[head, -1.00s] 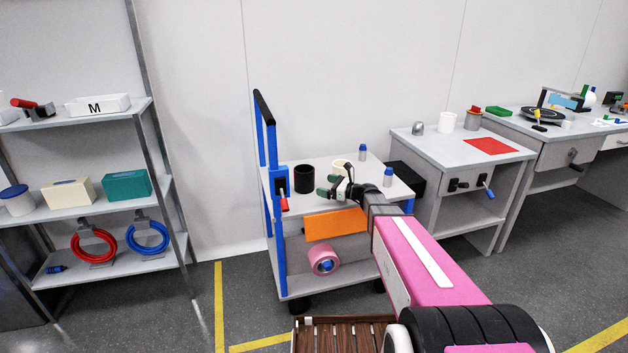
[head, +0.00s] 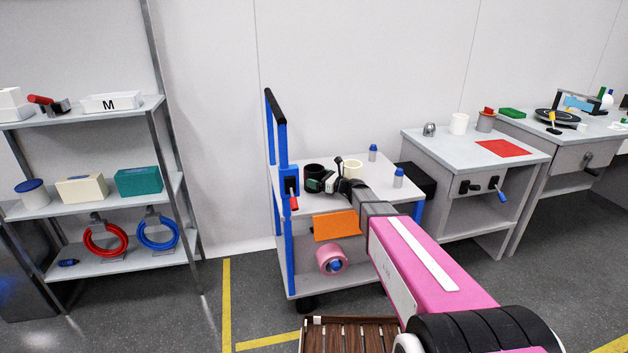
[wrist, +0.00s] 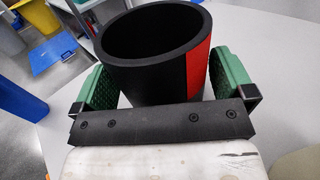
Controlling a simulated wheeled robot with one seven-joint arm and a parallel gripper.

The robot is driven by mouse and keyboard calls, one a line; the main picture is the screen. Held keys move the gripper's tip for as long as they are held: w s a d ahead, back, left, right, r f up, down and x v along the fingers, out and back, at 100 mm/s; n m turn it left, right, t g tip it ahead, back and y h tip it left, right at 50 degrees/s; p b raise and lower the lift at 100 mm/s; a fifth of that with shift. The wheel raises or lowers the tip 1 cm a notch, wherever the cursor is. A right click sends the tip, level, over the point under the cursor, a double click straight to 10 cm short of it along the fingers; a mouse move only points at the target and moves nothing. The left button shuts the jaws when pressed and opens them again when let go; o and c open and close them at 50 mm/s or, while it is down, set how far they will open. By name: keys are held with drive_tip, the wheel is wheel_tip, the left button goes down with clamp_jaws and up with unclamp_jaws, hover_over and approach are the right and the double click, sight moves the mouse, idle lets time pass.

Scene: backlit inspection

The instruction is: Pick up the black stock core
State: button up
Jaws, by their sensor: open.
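The black stock core (head: 312,171) is a hollow black cylinder standing upright on the top shelf of the cart (head: 388,205). In the wrist view the core (wrist: 147,82) has a red vertical band on its right side, and its open top faces up. My gripper (head: 318,183) is at the core, partly covering it in the head view. In the wrist view my gripper's green padded fingers (wrist: 157,85) are open, one on each side of the core. I cannot tell whether either pad touches it.
A cream cup-like cylinder (head: 351,169) stands just right of my gripper. Two blue-topped bottles, one at the back (head: 373,153) and one at the right (head: 398,178), share the shelf. The cart's blue upright (head: 281,190) rises close on the left.

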drive_tip(key=shift+w+a, duration=0.4)
drive_tip(key=shift+a, duration=0.2)
drive_tip(key=c, duration=0.6)
drive_tip(key=shift+c, duration=0.2)
